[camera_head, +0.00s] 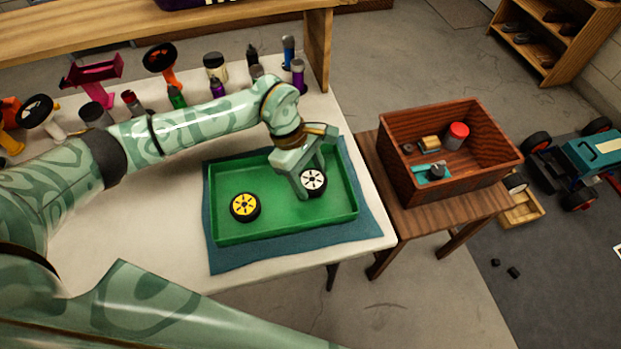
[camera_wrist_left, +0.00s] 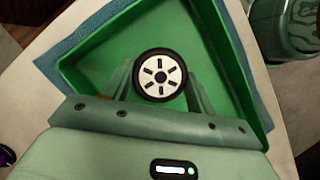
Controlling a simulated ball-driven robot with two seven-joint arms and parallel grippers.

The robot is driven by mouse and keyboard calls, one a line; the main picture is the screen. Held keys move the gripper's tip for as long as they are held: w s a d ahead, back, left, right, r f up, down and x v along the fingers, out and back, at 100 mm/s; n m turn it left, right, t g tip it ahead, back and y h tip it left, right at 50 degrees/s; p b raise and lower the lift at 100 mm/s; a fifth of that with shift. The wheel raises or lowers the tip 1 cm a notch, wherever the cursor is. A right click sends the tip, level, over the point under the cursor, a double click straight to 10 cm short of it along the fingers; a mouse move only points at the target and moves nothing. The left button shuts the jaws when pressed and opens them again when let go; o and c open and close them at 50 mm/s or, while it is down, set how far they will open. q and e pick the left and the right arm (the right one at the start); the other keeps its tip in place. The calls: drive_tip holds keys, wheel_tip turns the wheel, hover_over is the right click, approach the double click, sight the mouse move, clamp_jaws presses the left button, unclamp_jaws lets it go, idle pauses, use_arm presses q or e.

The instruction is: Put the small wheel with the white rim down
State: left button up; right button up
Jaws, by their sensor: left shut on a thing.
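The small wheel with the white rim (camera_head: 313,181) is in the right part of the green tray (camera_head: 230,231). My left gripper (camera_head: 306,186) is shut on it. In the left wrist view the white-rimmed wheel (camera_wrist_left: 160,75) sits between the two fingers, its rim facing the camera, with green tray floor around it. I cannot tell whether the wheel touches the tray floor. A wheel with a yellow rim (camera_head: 245,207) lies in the left part of the tray, apart from my gripper. My right gripper is not in view.
The tray stands on a blue cloth (camera_head: 230,258) on a white table (camera_head: 140,250). Bottles and tools line the table's back, near a wooden shelf post (camera_head: 318,50). A brown wooden box (camera_head: 400,175) holding small items stands on a stool to the right. Free tray floor lies between the wheels.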

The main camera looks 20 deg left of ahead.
use_arm(q)
drive_tip(key=shift+f, duration=0.75)
drive_tip(key=shift+f, duration=0.1)
drive_tip(key=o, duration=1)
drive_tip(key=shift+a+r, duration=0.1)
drive_tip(key=shift+r, duration=0.3)
drive_tip(key=p+v, duration=0.2)
drive_tip(key=v, duration=0.9)
drive_tip(key=shift+a+r+p, duration=0.2)
drive_tip(key=shift+p, duration=0.2)
